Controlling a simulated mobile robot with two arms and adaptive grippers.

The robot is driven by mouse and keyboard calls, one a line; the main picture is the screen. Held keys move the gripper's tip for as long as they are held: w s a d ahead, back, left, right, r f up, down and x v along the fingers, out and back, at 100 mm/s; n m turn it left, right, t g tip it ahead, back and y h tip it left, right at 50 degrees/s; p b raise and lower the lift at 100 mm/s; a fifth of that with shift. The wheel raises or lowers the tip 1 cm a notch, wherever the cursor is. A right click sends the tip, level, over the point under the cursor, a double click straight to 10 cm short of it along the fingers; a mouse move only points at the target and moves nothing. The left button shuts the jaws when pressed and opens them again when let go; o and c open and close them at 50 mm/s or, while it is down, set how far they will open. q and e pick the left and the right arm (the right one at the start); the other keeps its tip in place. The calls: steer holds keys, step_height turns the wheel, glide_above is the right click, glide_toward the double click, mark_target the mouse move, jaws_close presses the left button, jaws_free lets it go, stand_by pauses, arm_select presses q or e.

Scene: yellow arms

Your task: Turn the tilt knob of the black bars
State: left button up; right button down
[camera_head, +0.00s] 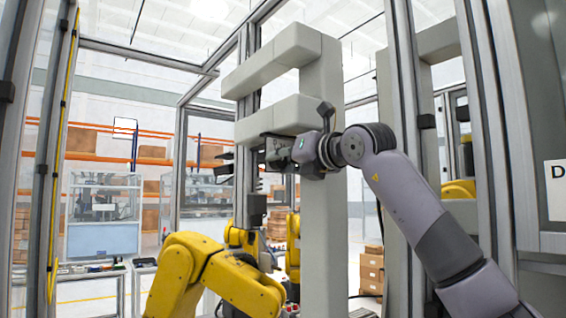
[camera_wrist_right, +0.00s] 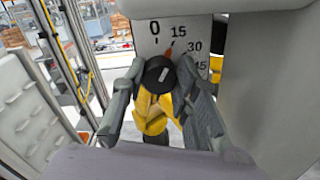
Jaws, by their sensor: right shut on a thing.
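The tilt knob (camera_wrist_right: 158,75) is round and black with a short light mark on its face. In the right wrist view it sits in front of a pale dial plate (camera_wrist_right: 143,38) numbered 0, 15, 30 and 45. An orange pointer (camera_wrist_right: 168,49) above the knob points between 0 and 15, nearer 15. My right gripper (camera_wrist_right: 160,84) is shut on the knob, one grey finger on each side. In the head view my right gripper (camera_head: 272,153) is at the grey frame, and the knob cannot be made out. Dark slats (camera_head: 223,168) left of it may be the black bars. My left gripper is out of view.
A thick pale grey frame (camera_head: 325,215) with protruding arms stands directly behind my right gripper. Yellow robot arms (camera_head: 210,275) stand below and to the left. Metal posts (camera_head: 487,120) rise close on the right. Shelves with boxes (camera_head: 90,139) are far back.

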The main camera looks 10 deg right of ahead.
steer(key=shift+r, duration=0.15)
steer(key=c, duration=1.2)
jaws_free()
steer(key=shift+c, duration=0.2)
steer(key=shift+s, duration=0.15)
steer(key=v, duration=1.1)
steer(key=shift+s+d, duration=0.2)
steer(key=shift+s, duration=0.1)
